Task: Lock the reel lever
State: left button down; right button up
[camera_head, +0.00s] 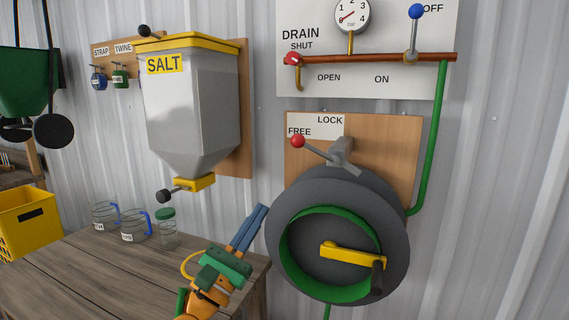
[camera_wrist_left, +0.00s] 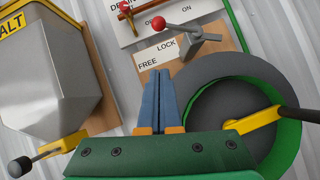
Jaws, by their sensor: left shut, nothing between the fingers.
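The reel lever (camera_head: 318,149) has a red ball knob and a grey arm, and is mounted above the hose reel (camera_head: 283,208). Its knob points left toward the FREE label on the wooden board (camera_head: 400,150); the LOCK label is above. My left gripper (camera_head: 262,209) is shut and empty, left of the reel and below the lever, apart from it. In the left wrist view the lever (camera_wrist_left: 180,31) is beyond and above the blue fingertips (camera_wrist_left: 164,72), slightly right. The reel (camera_wrist_left: 215,68) is right of the fingers. My right gripper does not show.
The reel has a yellow crank (camera_head: 345,254) with a dark handle. A SALT hopper (camera_head: 190,110) hangs left. Jars (camera_head: 168,236) stand on the wooden table (camera_head: 90,270). A red pipe (camera_head: 380,58) and green hose (camera_head: 432,140) run above and right.

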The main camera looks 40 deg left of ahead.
pick_arm(q)
jog(key=p, duration=0.3)
send_near(314, 150)
jog(key=w+a, duration=0.4)
jog(key=a, duration=0.1)
jog(key=r+p, duration=0.3)
jog(key=shift+w+d, duration=0.25)
jog(key=shift+d, duration=0.15)
